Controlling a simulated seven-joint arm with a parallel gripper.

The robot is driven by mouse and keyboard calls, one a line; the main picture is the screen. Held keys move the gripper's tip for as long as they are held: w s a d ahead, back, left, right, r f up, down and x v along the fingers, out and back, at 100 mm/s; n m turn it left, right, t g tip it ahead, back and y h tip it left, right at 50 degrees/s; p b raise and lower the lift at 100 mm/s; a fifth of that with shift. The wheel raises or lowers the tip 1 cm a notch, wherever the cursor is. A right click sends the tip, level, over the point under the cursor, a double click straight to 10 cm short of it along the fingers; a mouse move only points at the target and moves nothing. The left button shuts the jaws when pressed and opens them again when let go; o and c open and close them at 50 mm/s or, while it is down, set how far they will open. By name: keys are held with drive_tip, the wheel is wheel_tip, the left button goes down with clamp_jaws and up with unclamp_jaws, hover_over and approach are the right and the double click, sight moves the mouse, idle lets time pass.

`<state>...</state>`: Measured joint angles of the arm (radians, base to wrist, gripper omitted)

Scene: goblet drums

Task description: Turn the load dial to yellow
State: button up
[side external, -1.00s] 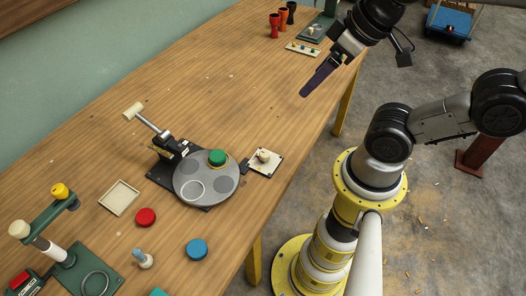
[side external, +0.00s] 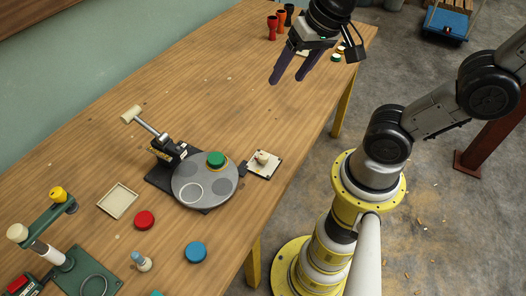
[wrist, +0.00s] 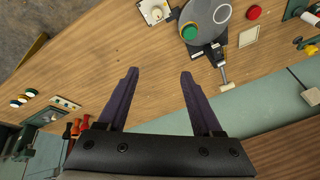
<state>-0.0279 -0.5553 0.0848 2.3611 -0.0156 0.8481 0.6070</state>
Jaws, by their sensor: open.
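A small cream plate with a pale knob (side external: 263,159), which looks like a dial, sits on the table beside the grey round turntable (side external: 221,190). It also shows at the top of the wrist view (wrist: 154,11). I cannot make out any colour marks or where the knob points. My gripper (side external: 287,81) is open and empty, high over the far part of the table and well away from the knob. In the wrist view its two dark purple fingers (wrist: 159,73) are apart with bare wood between them.
A green disc (side external: 216,159) lies on the turntable, and a mallet-like lever (side external: 131,114) rises behind it. A red disc (side external: 145,220), blue disc (side external: 196,252), tray (side external: 118,201) and green press (side external: 60,240) stand nearby. Goblets (side external: 272,28) stand far back. The mid-table is clear.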

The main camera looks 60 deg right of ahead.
drive_tip(key=w+a+f+m+g, duration=0.2)
drive_tip(key=w+f+m+g, duration=0.1)
drive_tip(key=w+f, duration=0.25)
drive_tip(key=g, duration=0.2)
approach(263, 155)
drive_tip(key=shift+n, duration=0.3)
wheel_tip(263, 155, down, 9)
drive_tip(key=shift+s+r, duration=0.1)
drive_tip(key=shift+s, duration=0.05)
clamp_jaws()
